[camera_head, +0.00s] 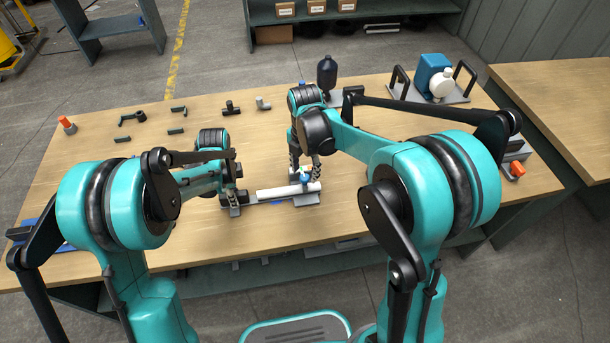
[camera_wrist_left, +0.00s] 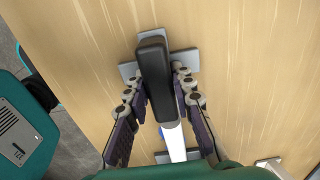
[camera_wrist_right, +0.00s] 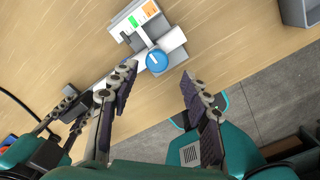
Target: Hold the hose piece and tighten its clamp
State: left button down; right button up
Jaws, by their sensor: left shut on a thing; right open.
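The black hose piece (camera_wrist_left: 155,80) lies at the end of a white pipe (camera_wrist_left: 174,140), over a grey base (camera_wrist_left: 184,60). My left gripper (camera_head: 232,190) is shut on the hose piece, with fingers along both sides in the left wrist view. A round blue knob (camera_wrist_right: 157,61) with a white line stands on the grey fixture (camera_wrist_right: 174,40) at the pipe's other end. My right gripper (camera_wrist_right: 158,73) is open, its fingertips on either side of the knob with gaps. It points down over the knob in the head view. The clamp band itself cannot be made out.
Green and orange marks (camera_wrist_right: 145,13) show beside the knob. Black fittings (camera_head: 132,118) lie at the table's back left. A dark bottle (camera_head: 327,75) and a blue-and-white pump (camera_head: 436,78) stand at the back right. Bare wooden tabletop (camera_head: 100,185) lies left of the fixture.

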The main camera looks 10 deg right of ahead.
aim_at(306, 179)
jog(key=shift+f, duration=1.7)
jog(key=shift+c, duration=0.3)
grip_shut()
jog(key=shift+d+m, duration=0.1)
jog(key=shift+m, duration=0.2)
